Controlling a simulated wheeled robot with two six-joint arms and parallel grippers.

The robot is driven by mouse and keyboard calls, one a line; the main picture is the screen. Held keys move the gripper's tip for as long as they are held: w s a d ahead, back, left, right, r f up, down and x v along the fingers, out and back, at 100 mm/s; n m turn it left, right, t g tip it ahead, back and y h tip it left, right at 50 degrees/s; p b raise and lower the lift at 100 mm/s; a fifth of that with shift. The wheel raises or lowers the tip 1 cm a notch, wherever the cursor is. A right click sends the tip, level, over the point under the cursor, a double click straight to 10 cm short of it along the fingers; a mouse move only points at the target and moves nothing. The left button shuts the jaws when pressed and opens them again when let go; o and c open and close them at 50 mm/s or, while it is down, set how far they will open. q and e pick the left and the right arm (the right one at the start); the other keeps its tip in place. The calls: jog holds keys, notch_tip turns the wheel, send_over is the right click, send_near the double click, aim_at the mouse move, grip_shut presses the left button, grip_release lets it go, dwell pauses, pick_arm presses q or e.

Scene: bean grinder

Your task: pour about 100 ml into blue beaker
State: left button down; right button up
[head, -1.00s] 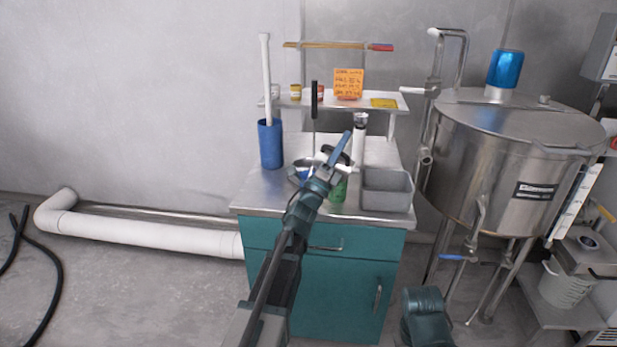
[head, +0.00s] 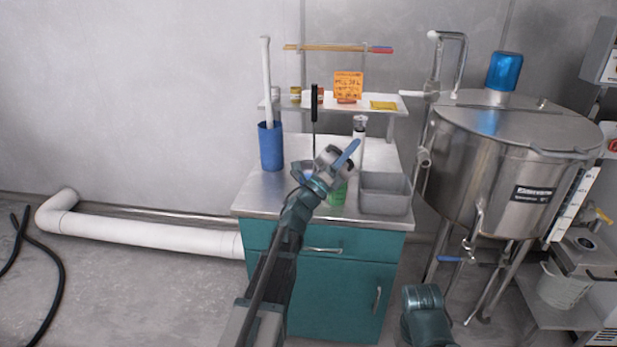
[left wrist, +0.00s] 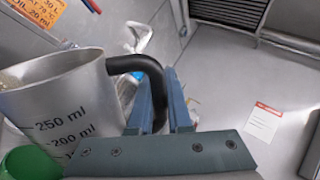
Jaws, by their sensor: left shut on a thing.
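My left gripper (head: 346,153) is shut on the black handle (left wrist: 150,75) of a metal measuring jug (head: 330,158). The jug (left wrist: 65,105) fills the left of the left wrist view, with 250 ml and lower marks on its side. It is held above the cabinet top and looks tilted; its contents are mostly hidden, and I cannot see a stream. A taller blue cylinder (head: 270,147) holding a white rod stands at the back left. My right gripper is out of view.
A green can (head: 338,193) stands below the gripper, beside a grey metal bin (head: 386,193) at the right. A raised shelf (head: 355,104) with jars and an orange note (head: 348,85) is behind. A steel tank (head: 500,165) stands right of the teal cabinet (head: 330,290).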

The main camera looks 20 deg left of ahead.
pick_arm(q)
jog(key=shift+d+r+m+g+h+p, duration=0.15)
jog(key=shift+d+m+g+h+p, duration=0.15)
jog(key=shift+m+g+p, duration=0.55)
jog(key=shift+w+d+f+m+h, duration=0.1)
jog(key=shift+d+f+m+h, duration=0.15)
jog(key=shift+m, duration=0.7)
jog(key=shift+d+f+g, duration=0.1)
jog(key=shift+g, duration=0.25)
jog(key=d+f+m+g+y+p, duration=0.1)
jog(key=d+f+m+g+p, duration=0.3)
jog(key=m, duration=0.4)
jog(key=shift+w+d+f+g, duration=0.25)
jog(key=shift+d+f+g, duration=0.45)
jog(key=shift+d+g, duration=0.15)
